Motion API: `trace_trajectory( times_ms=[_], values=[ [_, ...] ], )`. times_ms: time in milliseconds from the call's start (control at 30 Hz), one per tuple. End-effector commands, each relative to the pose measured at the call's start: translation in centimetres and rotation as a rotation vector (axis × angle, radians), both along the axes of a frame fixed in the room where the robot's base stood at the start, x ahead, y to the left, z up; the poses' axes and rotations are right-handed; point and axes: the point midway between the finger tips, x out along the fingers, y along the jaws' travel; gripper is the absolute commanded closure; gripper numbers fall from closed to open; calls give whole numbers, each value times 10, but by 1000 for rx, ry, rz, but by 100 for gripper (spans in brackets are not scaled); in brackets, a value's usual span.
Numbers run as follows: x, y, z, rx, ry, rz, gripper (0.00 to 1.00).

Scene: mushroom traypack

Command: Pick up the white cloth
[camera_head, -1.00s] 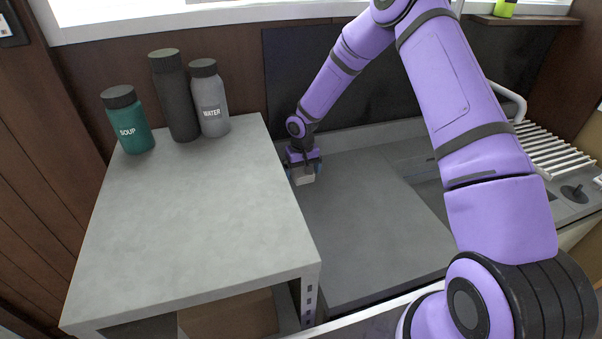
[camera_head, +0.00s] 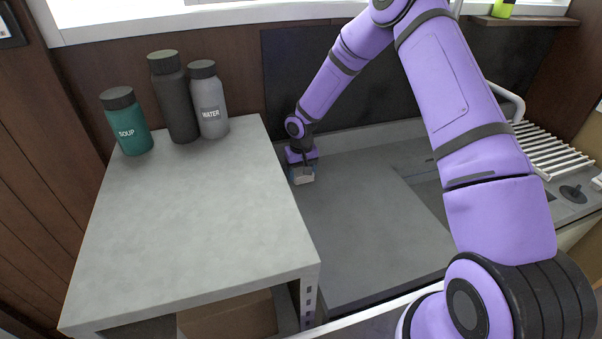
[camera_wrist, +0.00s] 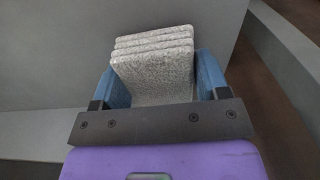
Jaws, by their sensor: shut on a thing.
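The white cloth (camera_head: 303,175) is a small folded pale block at the far left of the grey counter, beside the shelf unit. In the wrist view the cloth (camera_wrist: 155,68) shows speckled grey-white with several stacked layers. My gripper (camera_head: 302,168) is shut on it, pointing down. In the wrist view the blue fingers of my gripper (camera_wrist: 155,82) stand on either side of the cloth. I cannot tell whether the cloth touches the counter.
A grey-topped shelf unit (camera_head: 190,215) stands close to the left of my gripper, with a soup bottle (camera_head: 128,125), a dark bottle (camera_head: 174,98) and a water bottle (camera_head: 210,100). The counter (camera_head: 360,220) is clear in front. A sink (camera_head: 428,185) and white rack (camera_head: 550,150) lie right.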

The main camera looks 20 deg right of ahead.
Motion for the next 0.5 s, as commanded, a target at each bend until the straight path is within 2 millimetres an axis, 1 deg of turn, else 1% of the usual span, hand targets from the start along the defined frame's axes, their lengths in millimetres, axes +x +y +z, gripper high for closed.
trace_trajectory(
  times_ms=[167, 233, 367, 500],
  values=[
    [1, 0, 20, 0, -3, 1, 54],
    [0, 0, 31, 0, -3, -1, 54],
    [-28, 4, 32, -1, 1, 4, 54],
    [-62, 9, 35, -1, 1, 3, 54]
  ],
)
